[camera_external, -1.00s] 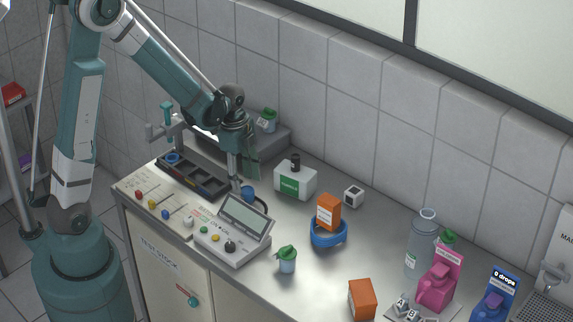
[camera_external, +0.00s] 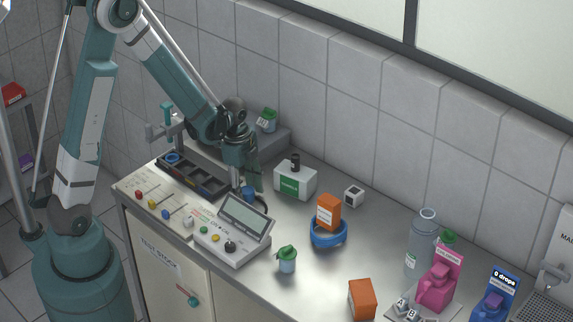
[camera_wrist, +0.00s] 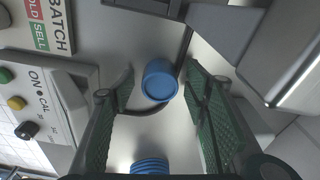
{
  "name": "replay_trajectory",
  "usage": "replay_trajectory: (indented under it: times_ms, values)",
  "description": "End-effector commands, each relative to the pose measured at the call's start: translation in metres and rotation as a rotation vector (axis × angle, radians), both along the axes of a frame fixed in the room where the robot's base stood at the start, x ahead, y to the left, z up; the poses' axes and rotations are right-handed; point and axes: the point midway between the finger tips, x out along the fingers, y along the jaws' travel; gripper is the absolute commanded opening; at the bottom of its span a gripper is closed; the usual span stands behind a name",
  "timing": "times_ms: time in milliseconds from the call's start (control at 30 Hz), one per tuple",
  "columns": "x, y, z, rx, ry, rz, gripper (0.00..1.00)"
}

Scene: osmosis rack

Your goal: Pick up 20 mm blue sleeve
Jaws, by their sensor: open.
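A short blue cylinder (camera_wrist: 159,79), which looks like the blue sleeve, stands on the steel worktop between the spread fingers of my gripper (camera_wrist: 159,72) in the wrist view. I see space on both sides of it. In the outside view the blue sleeve (camera_external: 248,194) shows just behind the display unit, below my gripper (camera_external: 250,180). My gripper is open and empty, pointing down. How far the fingertips are above the sleeve is hard to tell.
The grey display unit (camera_external: 235,242) stands close in front and a white box (camera_external: 294,181) to the right. A dark compartment tray (camera_external: 195,177) lies to the left. A black cable (camera_wrist: 184,48) curves around the sleeve.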

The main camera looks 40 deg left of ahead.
Motion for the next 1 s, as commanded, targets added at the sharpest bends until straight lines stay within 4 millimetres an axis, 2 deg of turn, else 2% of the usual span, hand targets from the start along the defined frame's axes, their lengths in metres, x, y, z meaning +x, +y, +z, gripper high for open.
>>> replay_trajectory:
  times_ms: [267, 467, 500, 1000]
  values:
    - [-0.0001, 0.0, 0.0001, 0.0, 0.0, 0.0, 0.46]
    - [-0.0001, 0.0, 0.0001, 0.0, 0.0, 0.0, 0.21]
    - [-0.0001, 0.0, 0.0001, 0.0, 0.0, 0.0, 0.2]
    - [-0.0001, 0.0, 0.0049, 0.0, 0.0, 0.0, 0.2]
